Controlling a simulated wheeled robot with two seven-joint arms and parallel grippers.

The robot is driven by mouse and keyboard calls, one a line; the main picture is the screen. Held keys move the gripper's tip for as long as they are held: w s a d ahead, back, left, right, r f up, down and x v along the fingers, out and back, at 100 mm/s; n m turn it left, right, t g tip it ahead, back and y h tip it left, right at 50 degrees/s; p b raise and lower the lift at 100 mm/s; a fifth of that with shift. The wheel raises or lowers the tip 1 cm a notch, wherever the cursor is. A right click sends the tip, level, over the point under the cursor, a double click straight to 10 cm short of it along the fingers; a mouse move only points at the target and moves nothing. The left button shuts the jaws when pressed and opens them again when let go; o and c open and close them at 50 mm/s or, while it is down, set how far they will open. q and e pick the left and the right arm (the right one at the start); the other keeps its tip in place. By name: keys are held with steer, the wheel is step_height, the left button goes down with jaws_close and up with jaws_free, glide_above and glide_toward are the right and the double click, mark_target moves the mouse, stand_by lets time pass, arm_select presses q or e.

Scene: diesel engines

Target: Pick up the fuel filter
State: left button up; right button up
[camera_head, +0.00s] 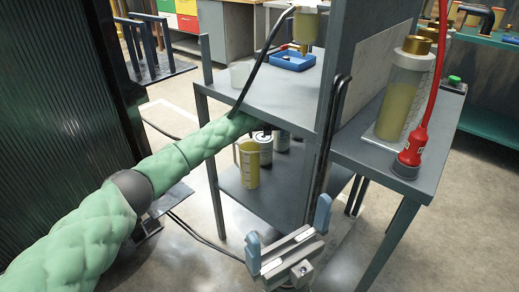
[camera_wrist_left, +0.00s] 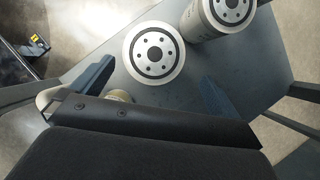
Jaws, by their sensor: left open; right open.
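In the left wrist view, the round end of one filter (camera_wrist_left: 153,52), with a ring of holes, shows between and beyond my left fingertips. The other filter (camera_wrist_left: 222,14) is at the top right. My left gripper (camera_wrist_left: 157,74) is open and holds nothing; in the head view the upper shelf mostly hides it. My right gripper (camera_head: 287,232) is open and empty, low in front of the bench.
A yellowish jug (camera_head: 247,164) stands beside the filters. The upper shelf (camera_head: 285,92) bears a blue tray (camera_head: 292,62) and lies close over my left arm.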

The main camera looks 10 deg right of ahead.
mark_target(263, 149)
arm_select(q)
steer(key=shift+w+a, duration=0.15)
steer(key=shift+a, duration=0.25)
steer(key=shift+f, duration=0.25)
steer(key=shift+b+x, duration=1.25)
steer(key=shift+x, duration=2.4)
steer(key=shift+a+f, duration=0.1)
steer(key=shift+c, duration=0.4)
steer(key=c, duration=1.2)
